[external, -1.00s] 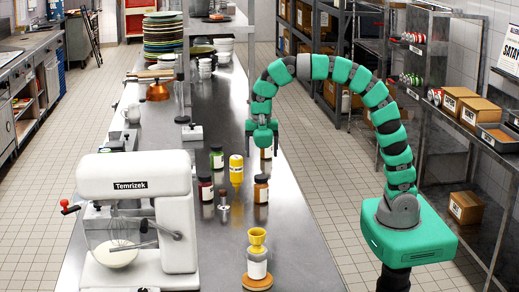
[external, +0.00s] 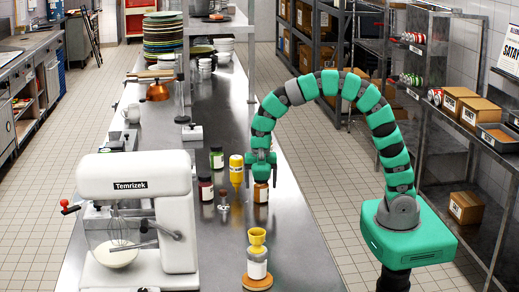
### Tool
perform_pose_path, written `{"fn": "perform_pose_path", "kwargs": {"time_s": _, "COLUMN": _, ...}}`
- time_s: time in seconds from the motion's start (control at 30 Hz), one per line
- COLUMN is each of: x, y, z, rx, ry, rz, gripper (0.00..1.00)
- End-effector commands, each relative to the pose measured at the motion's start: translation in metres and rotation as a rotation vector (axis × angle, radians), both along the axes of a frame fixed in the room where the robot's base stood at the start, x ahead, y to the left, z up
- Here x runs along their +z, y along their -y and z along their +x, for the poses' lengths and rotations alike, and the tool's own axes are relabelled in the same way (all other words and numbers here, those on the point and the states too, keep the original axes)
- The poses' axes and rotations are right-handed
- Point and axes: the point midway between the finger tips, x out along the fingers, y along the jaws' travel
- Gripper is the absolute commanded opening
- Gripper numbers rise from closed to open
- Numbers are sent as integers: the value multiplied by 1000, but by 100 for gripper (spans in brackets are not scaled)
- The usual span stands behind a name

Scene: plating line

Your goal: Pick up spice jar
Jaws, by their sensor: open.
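A spice jar with an orange-brown lid and white label (external: 261,193) stands upright on the steel counter (external: 300,255). My gripper (external: 261,182) is open and points down at this jar, its fingers to either side of the lid area. I cannot tell whether they touch it. Other jars stand to the left: one with a green lid (external: 217,158) and a dark red one (external: 206,189). Which jar the task means is not marked.
A yellow squeeze bottle (external: 236,172) stands close left of my gripper, with a small metal shaker (external: 224,201) nearby. A jar with a yellow funnel (external: 257,256) stands in front on a round wooden base. A white mixer (external: 145,205) fills the front left.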

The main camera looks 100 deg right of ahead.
Motion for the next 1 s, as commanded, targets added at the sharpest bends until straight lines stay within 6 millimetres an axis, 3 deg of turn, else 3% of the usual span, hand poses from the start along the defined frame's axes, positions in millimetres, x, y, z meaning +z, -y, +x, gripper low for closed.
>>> {"fn": "perform_pose_path", "kwargs": {"time_s": 0.27, "x": -8, "y": 0, "z": 0, "rx": 0, "ry": 2, "rz": 0, "gripper": 77}}
{"fn": "perform_pose_path", "kwargs": {"time_s": 0.5, "x": -8, "y": 0, "z": 0, "rx": 0, "ry": 1, "rz": 0, "gripper": 22}}
{"fn": "perform_pose_path", "kwargs": {"time_s": 1.0, "x": 4, "y": 0, "z": 1, "rx": 0, "ry": 3, "rz": 0, "gripper": 22}}
